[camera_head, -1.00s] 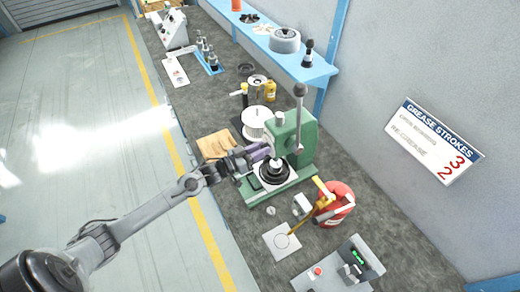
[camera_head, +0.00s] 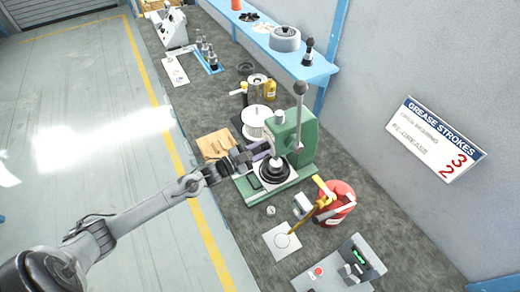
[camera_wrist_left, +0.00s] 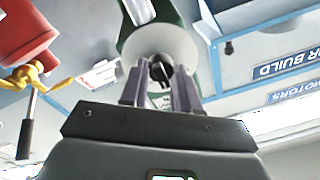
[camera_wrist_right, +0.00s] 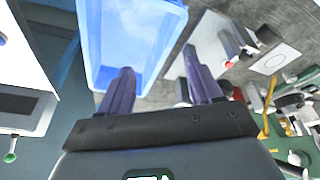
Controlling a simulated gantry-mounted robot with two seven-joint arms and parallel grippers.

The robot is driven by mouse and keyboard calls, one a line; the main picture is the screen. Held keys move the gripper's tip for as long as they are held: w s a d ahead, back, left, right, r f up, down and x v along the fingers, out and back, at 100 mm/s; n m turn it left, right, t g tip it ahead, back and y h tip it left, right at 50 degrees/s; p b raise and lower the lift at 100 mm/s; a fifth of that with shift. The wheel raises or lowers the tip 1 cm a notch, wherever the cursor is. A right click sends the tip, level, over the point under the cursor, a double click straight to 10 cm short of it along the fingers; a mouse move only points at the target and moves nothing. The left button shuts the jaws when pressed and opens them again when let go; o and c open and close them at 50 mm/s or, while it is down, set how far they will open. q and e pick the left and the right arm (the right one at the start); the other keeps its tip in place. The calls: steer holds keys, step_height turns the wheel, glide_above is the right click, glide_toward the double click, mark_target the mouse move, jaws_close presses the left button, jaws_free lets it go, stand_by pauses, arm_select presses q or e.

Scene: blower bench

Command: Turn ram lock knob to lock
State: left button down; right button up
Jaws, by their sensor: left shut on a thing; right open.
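The green press (camera_head: 307,138) stands on the bench with a tall lever and a round black fixture (camera_head: 273,172) on its base. My left gripper (camera_head: 266,150) reaches in from the left at the press, above the fixture. In the left wrist view, a small black knob (camera_wrist_left: 160,66) sits in front of a pale round part of the press, between the two purple fingertips. My left gripper is shut on this knob; the fingers hide some of its sides. My right gripper (camera_wrist_right: 158,82) is open and empty, seen only in the right wrist view.
A red grease canister (camera_head: 337,204) with a yellow handle stands right of the press. A white spool (camera_head: 256,124) and a brown board (camera_head: 215,143) lie beyond it. A blue bin (camera_wrist_right: 130,35) is ahead of my right gripper.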

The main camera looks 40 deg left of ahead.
arm_select(q)
steer(key=m+b, duration=0.2)
steer(key=m, duration=0.7)
steer(key=shift+f+h, duration=0.15)
steer(key=shift+h, duration=0.15)
steer(key=shift+m, duration=0.3)
steer(key=c, duration=0.8)
jaws_free()
